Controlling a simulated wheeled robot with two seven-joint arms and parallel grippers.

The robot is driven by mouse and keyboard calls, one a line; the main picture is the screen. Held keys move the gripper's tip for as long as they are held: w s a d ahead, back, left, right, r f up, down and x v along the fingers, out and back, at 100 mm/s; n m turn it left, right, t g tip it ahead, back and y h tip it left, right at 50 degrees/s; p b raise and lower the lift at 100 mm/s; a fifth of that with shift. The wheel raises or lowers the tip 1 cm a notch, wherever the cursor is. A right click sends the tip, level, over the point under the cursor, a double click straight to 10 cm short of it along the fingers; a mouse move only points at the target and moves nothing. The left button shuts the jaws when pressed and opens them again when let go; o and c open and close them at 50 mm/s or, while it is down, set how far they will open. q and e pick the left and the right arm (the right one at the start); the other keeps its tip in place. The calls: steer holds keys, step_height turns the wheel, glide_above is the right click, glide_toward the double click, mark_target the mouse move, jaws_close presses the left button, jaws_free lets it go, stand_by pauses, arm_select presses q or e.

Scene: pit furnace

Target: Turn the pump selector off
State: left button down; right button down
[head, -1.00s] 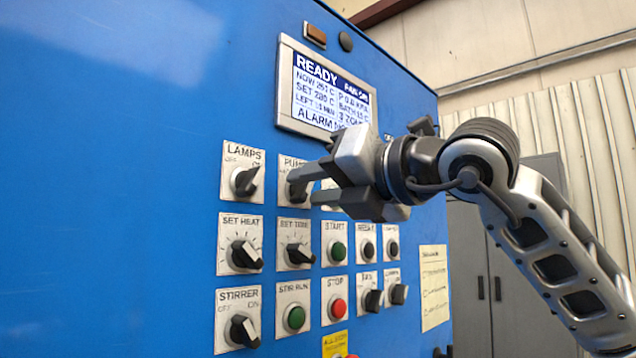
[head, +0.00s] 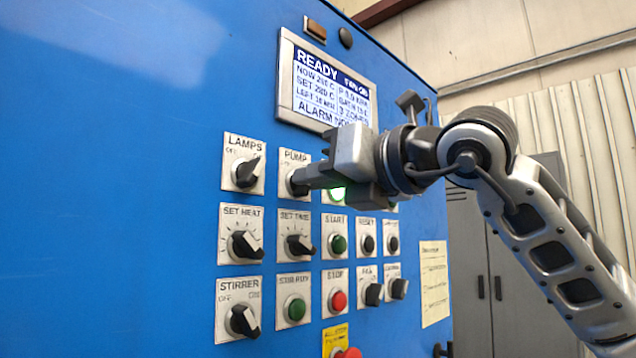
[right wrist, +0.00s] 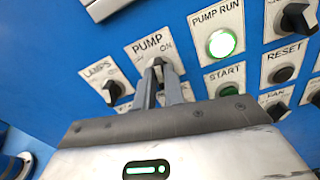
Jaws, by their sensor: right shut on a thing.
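The pump selector (right wrist: 158,66) is a dark knob on a white plate marked PUMP (head: 296,157); ON is readable at the plate's right in the right wrist view. My right gripper (head: 302,179) comes in from the right with its fingers closed around the knob; its fingers (right wrist: 162,84) also show in the right wrist view. The fingers hide most of the knob, so its exact pointer direction is hard to tell. The pump run lamp (right wrist: 222,43) glows green, and its glow (head: 339,193) shows under my gripper. My left gripper is not in view.
The lamps selector (head: 246,172) is left of the pump plate. The set time knob (head: 298,244) and green start button (head: 338,243) sit below. A display (head: 325,84) reading READY is above. The blue panel at the left is bare.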

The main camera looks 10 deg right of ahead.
arm_select(q)
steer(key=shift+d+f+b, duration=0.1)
steer(key=shift+b, duration=0.25)
arm_select(e)
steer(key=n, duration=0.8)
steer(key=shift+s+a, duration=0.1)
steer(key=shift+n, duration=0.3)
steer(key=c, duration=1.5)
jaws_free()
arm_select(q)
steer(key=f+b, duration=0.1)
steer(key=b, duration=0.2)
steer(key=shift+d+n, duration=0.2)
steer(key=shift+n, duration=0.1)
arm_select(e)
steer(key=v, duration=1.6)
